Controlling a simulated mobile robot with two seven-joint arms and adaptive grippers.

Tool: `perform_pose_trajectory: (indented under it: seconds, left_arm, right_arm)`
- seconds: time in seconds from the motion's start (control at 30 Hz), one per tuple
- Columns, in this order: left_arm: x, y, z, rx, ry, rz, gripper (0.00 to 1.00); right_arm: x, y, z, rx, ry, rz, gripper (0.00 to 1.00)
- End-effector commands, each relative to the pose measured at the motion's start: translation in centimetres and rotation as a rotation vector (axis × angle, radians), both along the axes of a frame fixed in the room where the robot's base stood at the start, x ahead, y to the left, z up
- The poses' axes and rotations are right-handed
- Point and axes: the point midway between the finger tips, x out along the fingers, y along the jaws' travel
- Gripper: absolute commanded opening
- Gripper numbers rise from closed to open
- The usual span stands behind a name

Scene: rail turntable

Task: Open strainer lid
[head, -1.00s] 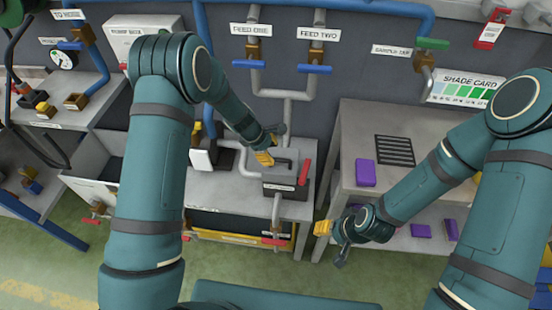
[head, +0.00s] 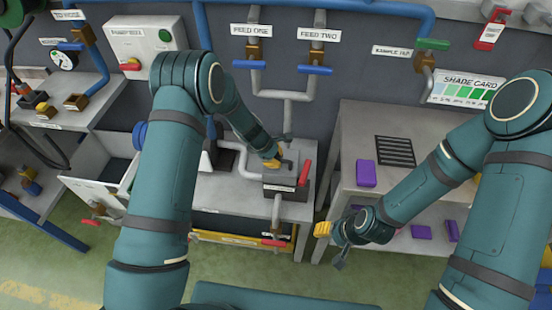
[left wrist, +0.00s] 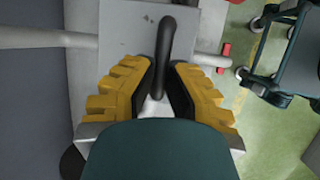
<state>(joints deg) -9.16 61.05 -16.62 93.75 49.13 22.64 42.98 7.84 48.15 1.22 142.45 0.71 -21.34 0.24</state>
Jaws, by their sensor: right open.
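The strainer (head: 285,190) is a grey box on the bench, with a dark flat lid (head: 278,180) on top. The lid lies shut on the box. A black bar handle stands on the lid and shows clearly in the left wrist view (left wrist: 168,45). A red lever (head: 304,173) rises at the box's right side. My left gripper (head: 274,161) is over the lid; its yellow fingers (left wrist: 161,68) are apart, with the near end of the handle between them. I cannot tell if they touch it. My right gripper (head: 328,240) is open and empty, low in front of the right table.
Grey pipes (head: 288,105) run down the wall behind the strainer. The right table (head: 400,115) carries a purple block (head: 366,173) and a black slotted plate (head: 395,151). An outlet pipe with a red valve (head: 275,242) hangs at the bench front.

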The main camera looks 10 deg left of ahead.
Motion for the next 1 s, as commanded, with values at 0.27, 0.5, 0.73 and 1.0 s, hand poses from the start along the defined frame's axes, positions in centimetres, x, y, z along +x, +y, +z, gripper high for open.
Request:
perform_pose_trajectory:
  seconds: [0.27, 0.5, 0.73, 1.0]
  left_arm:
    - [0.0, 0.0, -0.1, 0.002, 0.003, -0.001, 0.00]
    - [0.3, 0.0, 0.3, 0.002, 0.029, 0.000, 0.00]
    - [0.9, 0.0, 0.8, 0.003, 0.068, -0.002, 0.00]
    - [2.7, 0.0, 1.9, 0.005, 0.204, -0.004, 0.00]
  right_arm:
    - [0.0, 0.0, 0.1, 0.000, 0.000, 0.000, 0.53]
    - [0.0, 0.0, 0.9, 0.002, -0.001, 0.000, 0.53]
    - [0.0, -0.1, 2.2, 0.004, -0.001, 0.001, 0.53]
    - [-0.1, -0.2, 3.8, 0.007, -0.001, 0.001, 0.53]
